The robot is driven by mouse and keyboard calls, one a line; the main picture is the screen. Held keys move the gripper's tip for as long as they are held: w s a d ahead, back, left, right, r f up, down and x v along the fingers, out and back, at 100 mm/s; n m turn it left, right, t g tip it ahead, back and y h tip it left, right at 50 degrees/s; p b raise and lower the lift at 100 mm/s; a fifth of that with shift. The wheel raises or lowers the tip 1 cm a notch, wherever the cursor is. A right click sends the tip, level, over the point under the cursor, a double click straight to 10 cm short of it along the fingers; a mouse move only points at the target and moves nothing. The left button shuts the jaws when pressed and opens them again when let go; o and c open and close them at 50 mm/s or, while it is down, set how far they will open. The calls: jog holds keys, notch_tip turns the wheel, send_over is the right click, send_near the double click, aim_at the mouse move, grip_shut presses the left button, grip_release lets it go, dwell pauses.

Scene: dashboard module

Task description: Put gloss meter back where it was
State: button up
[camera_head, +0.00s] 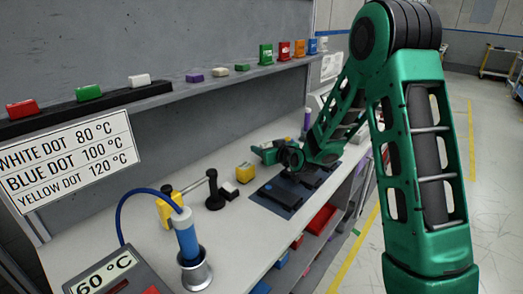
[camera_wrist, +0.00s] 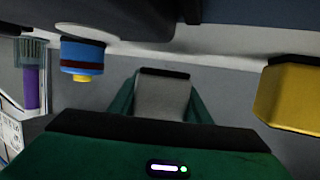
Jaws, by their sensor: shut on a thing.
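My gripper (camera_head: 268,153) is low over the bench, pointing left, near the far end of a dark mat. In the wrist view, its two green fingers (camera_wrist: 163,100) are closed on the sides of a grey block with a black end, which I take to be the gloss meter (camera_wrist: 163,97). In the head view this held thing is mostly hidden by the gripper. The dark mat (camera_head: 262,203) lies in front of and below my wrist, with black items on it.
A yellow block (camera_head: 245,173) stands close to the gripper; a yellow block also shows in the wrist view (camera_wrist: 290,98). A black stand (camera_head: 214,195), a blue probe in a metal cup (camera_head: 188,240) and a 60 °C display (camera_head: 105,280) are nearer. A shelf (camera_head: 180,90) overhangs the back.

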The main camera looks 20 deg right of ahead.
jog(key=shift+f, duration=0.3)
jog(key=shift+s+f, duration=0.1)
jog(key=shift+f, duration=0.2)
jog(key=o, duration=1.2)
jog(key=shift+s+f, duration=0.1)
jog(key=shift+f, duration=0.1)
jog(key=shift+r, duration=0.25)
jog(key=v, duration=0.8)
jog(key=r+v, duration=0.1)
jog(key=v, duration=0.3)
jog(key=shift+d, duration=0.1)
